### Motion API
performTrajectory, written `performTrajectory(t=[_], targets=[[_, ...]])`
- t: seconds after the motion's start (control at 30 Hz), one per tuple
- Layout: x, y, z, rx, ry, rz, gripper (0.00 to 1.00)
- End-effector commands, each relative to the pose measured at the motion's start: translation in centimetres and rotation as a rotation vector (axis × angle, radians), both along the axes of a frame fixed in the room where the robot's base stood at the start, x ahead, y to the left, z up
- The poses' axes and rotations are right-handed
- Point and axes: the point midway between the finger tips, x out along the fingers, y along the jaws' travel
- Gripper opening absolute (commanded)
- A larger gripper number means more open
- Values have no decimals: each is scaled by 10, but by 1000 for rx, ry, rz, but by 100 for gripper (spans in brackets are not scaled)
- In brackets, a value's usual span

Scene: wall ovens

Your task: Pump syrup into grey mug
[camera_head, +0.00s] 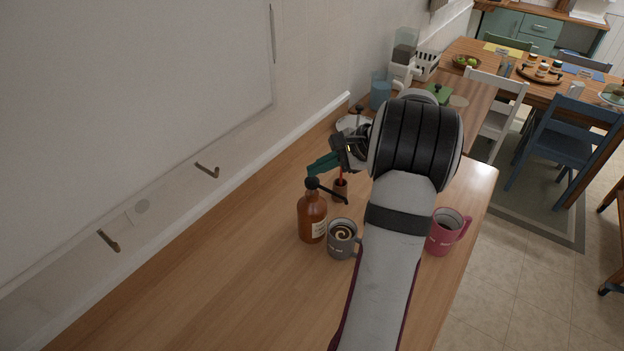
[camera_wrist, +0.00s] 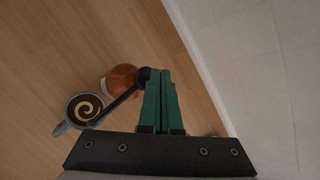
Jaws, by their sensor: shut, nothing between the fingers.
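The amber syrup bottle (camera_head: 311,222) stands upright on the wooden counter, with a black pump head (camera_head: 312,184) and a long spout pointing right. The grey mug (camera_head: 340,249) stands just right of the bottle and holds dark liquid with a pale swirl. In the wrist view, the spout (camera_wrist: 119,104) reaches toward the mug (camera_wrist: 62,127). My gripper (camera_head: 312,170) has its green fingers shut and empty, close above the pump head. The wrist view shows the fingertips (camera_wrist: 160,72) beside or over the pump head; I cannot tell whether they touch it.
A pink mug (camera_head: 441,238) stands right of my arm, near the counter edge. The wall is close on the left. The near counter (camera_head: 210,290) is clear.

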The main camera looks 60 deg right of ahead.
Motion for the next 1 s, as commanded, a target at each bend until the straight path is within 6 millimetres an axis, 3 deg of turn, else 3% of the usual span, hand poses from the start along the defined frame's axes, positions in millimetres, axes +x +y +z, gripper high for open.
performTrajectory(t=[0.37, 0.8, 1.0], targets=[[0, 0, 6, 0, -1, -1, 0], [0, 0, 48, -3, -1, 0, 0], [0, 0, 54, 1, 0, -1, 0]])
